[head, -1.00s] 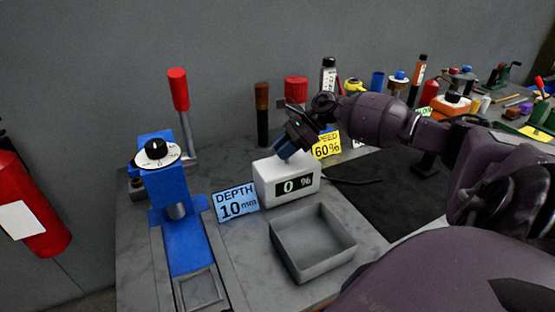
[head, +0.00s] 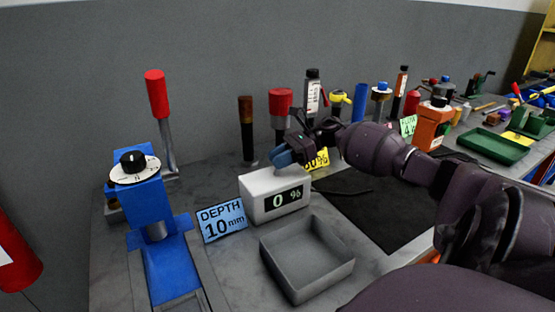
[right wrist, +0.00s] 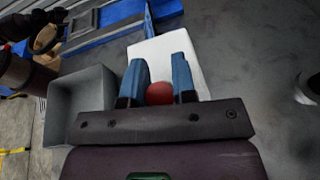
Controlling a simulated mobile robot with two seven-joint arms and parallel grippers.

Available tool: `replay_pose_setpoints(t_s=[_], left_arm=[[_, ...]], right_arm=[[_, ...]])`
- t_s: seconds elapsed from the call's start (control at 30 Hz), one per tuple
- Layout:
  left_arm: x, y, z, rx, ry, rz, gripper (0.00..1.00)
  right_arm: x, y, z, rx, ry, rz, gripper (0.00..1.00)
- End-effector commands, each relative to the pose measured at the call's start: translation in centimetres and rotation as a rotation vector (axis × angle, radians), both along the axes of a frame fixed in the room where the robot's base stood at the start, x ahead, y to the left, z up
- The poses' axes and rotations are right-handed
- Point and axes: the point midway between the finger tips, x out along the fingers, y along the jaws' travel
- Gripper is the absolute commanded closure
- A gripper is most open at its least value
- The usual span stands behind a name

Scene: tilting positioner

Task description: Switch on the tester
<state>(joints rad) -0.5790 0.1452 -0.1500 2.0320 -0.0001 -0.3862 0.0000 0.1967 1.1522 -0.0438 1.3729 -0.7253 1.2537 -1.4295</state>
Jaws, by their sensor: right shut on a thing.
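The tester appears to be the white box (head: 262,186) whose dark display (head: 284,199) reads 0 %. It stands on the grey bench behind an open tray and also shows in the right wrist view (right wrist: 182,42). My right gripper (head: 285,157) is at the top of the box, its blue fingers hiding part of it in the head view. In the right wrist view the fingers (right wrist: 158,85) are on either side of a round red knob (right wrist: 159,93) and shut on it. My left gripper is not in view.
An empty grey tray (head: 328,278) stands in front of the box. A blue DEPTH 10 mm card (head: 221,220) and a blue press-like device (head: 165,270) with a red-handled lever (head: 156,95) are to the left. Several upright tools, including a red-topped one (head: 281,101), stand behind.

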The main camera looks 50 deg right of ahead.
Motion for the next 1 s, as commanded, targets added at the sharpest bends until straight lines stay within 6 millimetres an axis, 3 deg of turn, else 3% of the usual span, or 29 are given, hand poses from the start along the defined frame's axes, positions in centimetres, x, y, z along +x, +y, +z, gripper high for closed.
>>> replay_pose_setpoints(t_s=[0.2,0.23,0.4,0.77,1.0], left_arm=[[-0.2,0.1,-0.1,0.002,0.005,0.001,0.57],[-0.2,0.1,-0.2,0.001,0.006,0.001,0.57],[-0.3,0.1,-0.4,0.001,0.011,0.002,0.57],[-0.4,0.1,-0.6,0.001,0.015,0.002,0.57],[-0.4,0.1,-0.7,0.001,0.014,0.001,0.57]], right_arm=[[0.0,0.0,0.0,0.001,0.000,0.000,0.99],[0.0,0.0,0.0,0.001,0.000,0.000,0.73],[0.0,0.0,0.0,0.000,0.001,0.000,0.49],[-0.2,-0.4,0.1,0.000,0.002,-0.001,0.49],[-1.5,-3.5,1.0,-0.002,0.004,-0.004,0.49]])
